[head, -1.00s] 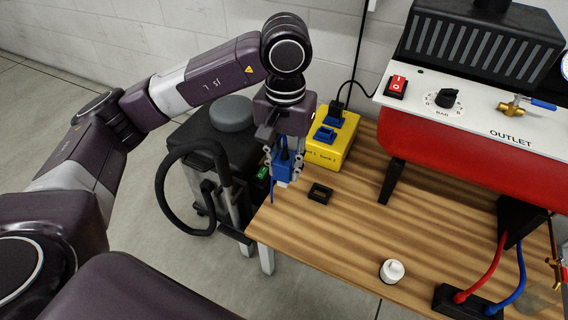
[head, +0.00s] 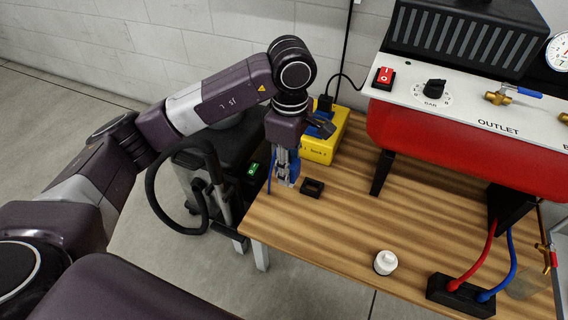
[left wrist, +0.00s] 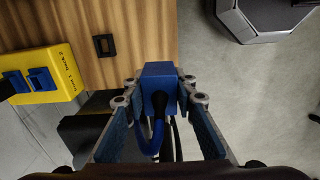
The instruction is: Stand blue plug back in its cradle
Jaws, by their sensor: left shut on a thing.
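The blue plug (left wrist: 158,72) is held between the two fingers of my left gripper (left wrist: 156,95) in the left wrist view, its blue cable curling back towards the wrist. In the head view my left gripper (head: 285,172) points down over the table's left end, and its fingers largely hide the plug. The cradle, which I take to be the small black rectangular frame (head: 312,188), lies on the wooden table just right of the gripper, apart from it. My right gripper is out of view.
A yellow socket box (head: 318,151) stands close behind the gripper. A red machine (head: 440,150) fills the table's back right. A white knob-like piece (head: 386,263) and a black block (head: 459,298) with hoses lie further right. Bare wood separates them from the cradle.

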